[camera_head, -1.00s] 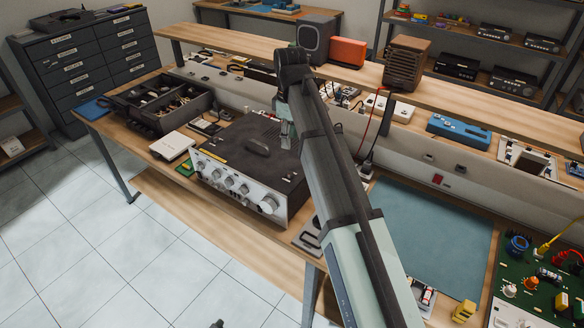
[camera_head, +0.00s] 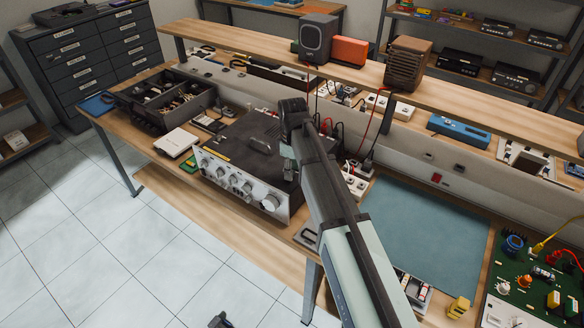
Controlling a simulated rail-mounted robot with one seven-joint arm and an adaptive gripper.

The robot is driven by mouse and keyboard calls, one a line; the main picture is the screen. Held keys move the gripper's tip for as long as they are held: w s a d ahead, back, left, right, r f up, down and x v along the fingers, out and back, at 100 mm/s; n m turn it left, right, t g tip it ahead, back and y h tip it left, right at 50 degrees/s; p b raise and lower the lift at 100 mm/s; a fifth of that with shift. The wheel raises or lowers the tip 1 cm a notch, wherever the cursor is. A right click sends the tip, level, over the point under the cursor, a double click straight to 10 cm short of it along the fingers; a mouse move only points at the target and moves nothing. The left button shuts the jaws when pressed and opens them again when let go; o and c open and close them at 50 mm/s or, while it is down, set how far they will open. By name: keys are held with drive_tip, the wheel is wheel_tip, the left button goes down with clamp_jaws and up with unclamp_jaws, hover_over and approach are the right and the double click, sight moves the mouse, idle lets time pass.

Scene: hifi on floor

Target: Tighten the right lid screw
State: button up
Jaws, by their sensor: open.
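The device (camera_head: 240,187) on the workbench is a box with a silver front panel, several knobs and a dark lid (camera_head: 235,150). A dark handle (camera_head: 260,145) sits on the lid. My gripper (camera_head: 289,174) points down at the right part of the lid, close above or at its surface; I cannot tell whether it touches. Its fingers are small and partly merged with the dark wrist. It holds nothing that I can see. The right lid screw cannot be made out; my gripper and arm cover that part of the lid.
A dark divided tray (camera_head: 165,103) and a white box (camera_head: 176,142) stand left of the device. A blue-green mat (camera_head: 425,235) lies to the right, then a green circuit board (camera_head: 535,275). Cables and plugs (camera_head: 360,165) lie behind my arm. A raised shelf (camera_head: 460,95) runs along the back.

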clamp_jaws()
